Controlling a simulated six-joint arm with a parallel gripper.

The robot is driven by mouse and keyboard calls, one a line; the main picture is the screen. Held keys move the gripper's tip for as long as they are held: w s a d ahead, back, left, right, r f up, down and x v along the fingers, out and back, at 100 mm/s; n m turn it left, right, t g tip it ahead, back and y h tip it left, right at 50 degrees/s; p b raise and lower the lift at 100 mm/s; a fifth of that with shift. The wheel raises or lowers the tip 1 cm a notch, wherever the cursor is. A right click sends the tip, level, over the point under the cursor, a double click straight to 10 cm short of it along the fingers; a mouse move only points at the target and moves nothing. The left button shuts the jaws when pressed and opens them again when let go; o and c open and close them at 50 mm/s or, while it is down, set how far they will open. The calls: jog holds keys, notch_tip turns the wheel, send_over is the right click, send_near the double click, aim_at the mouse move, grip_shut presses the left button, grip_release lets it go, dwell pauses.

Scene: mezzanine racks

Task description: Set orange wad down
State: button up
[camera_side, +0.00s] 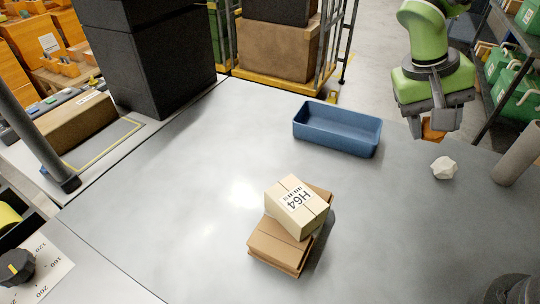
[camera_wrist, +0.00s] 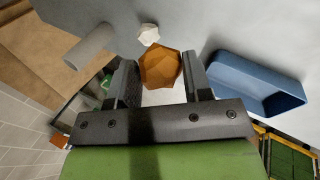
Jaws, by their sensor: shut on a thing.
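The orange wad (camera_wrist: 161,66) is a faceted lump between the two fingers of my gripper (camera_wrist: 163,75) in the wrist view. My gripper is shut on it. In the side view my gripper (camera_side: 432,128) is at the upper right, above the table's far right part, and the orange wad (camera_side: 433,131) shows partly behind a finger. The wad looks held above the table; the exact gap cannot be told.
A blue tray (camera_side: 337,139), empty, stands left of my gripper. A white faceted lump (camera_side: 444,168) and a grey cylinder (camera_side: 517,153) are on the right. A box marked H64 (camera_side: 297,207) sits on brown boxes (camera_side: 280,246). The table's left middle is clear.

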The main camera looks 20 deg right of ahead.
jog(key=n, duration=0.1)
jog(key=n+t, duration=0.1)
jog(key=n, duration=0.1)
jog(key=shift+w+d+r, duration=0.15)
jog(key=shift+w+r, duration=0.1)
jog(key=shift+r, duration=0.05)
jog(key=w+a+f+n+t+y, duration=0.3)
jog(key=w+a+n, duration=0.5)
jog(key=a+n, duration=0.3)
jog(key=w+a+f+n+t+y, duration=0.2)
jog(key=w+a+n+y, duration=0.1)
jog(key=w+a+n, duration=0.8)
jog(key=f, duration=0.3)
jog(key=s+d+f+n, duration=0.1)
jog(key=f, duration=0.2)
jog(key=s+f+n, duration=0.1)
jog(key=f, duration=0.3)
jog(key=shift+s+d, duration=0.1)
jog(key=shift+d, duration=0.15)
jog(key=shift+f, duration=0.1)
jog(key=o, duration=1)
